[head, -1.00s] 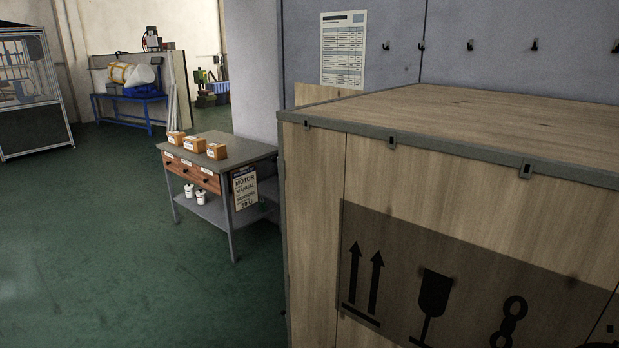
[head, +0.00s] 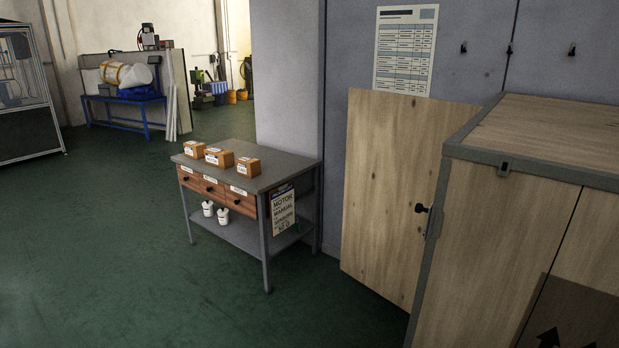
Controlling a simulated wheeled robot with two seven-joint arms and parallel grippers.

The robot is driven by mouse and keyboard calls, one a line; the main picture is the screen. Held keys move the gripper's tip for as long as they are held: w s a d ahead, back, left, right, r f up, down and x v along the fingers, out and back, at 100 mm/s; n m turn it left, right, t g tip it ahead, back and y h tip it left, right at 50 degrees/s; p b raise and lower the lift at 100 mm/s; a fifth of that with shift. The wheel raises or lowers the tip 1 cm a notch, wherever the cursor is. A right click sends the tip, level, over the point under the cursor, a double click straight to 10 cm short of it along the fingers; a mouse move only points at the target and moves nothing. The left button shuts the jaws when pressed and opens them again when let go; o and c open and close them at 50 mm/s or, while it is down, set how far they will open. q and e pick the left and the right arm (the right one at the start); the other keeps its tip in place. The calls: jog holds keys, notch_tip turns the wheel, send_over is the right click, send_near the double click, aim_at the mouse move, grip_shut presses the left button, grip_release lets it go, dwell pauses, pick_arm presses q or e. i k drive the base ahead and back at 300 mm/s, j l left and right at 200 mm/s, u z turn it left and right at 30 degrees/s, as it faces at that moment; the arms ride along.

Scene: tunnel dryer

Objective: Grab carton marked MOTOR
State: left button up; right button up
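Three small brown cartons with white labels stand in a row on top of a grey workbench (head: 285,165): a left carton (head: 195,150), a middle carton (head: 219,158) and a right carton (head: 248,167). Their label text is too small to read, so I cannot tell which one is marked MOTOR. A sign (head: 283,209) on the bench's right side reads MOTOR at the top, with more lines below. Neither of my grippers is in view.
A large wooden crate (head: 480,240) fills the right side, with an upright wooden panel (head: 392,190) beside it. Two white containers (head: 208,208) sit on the bench's lower shelf. Open green floor (head: 100,250) lies left and in front. A blue table (head: 125,112) stands far back.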

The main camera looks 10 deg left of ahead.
aim_at(222, 159)
jog(key=i+j, duration=0.15)
jog(key=j, duration=0.2)
jog(key=i+j, duration=0.15)
jog(key=j, duration=0.2)
jog(key=i+j, duration=0.15)
jog(key=j, duration=0.2)
jog(key=i+j, duration=0.1)
jog(key=j, duration=0.3)
jog(key=i+j, duration=0.15)
jog(key=j, duration=0.2)
jog(key=i+j, duration=0.15)
jog(key=j, duration=0.2)
jog(key=i+j, duration=0.25)
jog(key=j, duration=0.15)
jog(key=i+j, duration=0.2)
jog(key=j, duration=0.2)
jog(key=i+j, duration=0.5)
jog(key=j, duration=0.25)
jog(key=i+j, duration=0.25)
jog(key=j, duration=0.15)
jog(key=i+j, duration=0.2)
jog(key=j, duration=0.2)
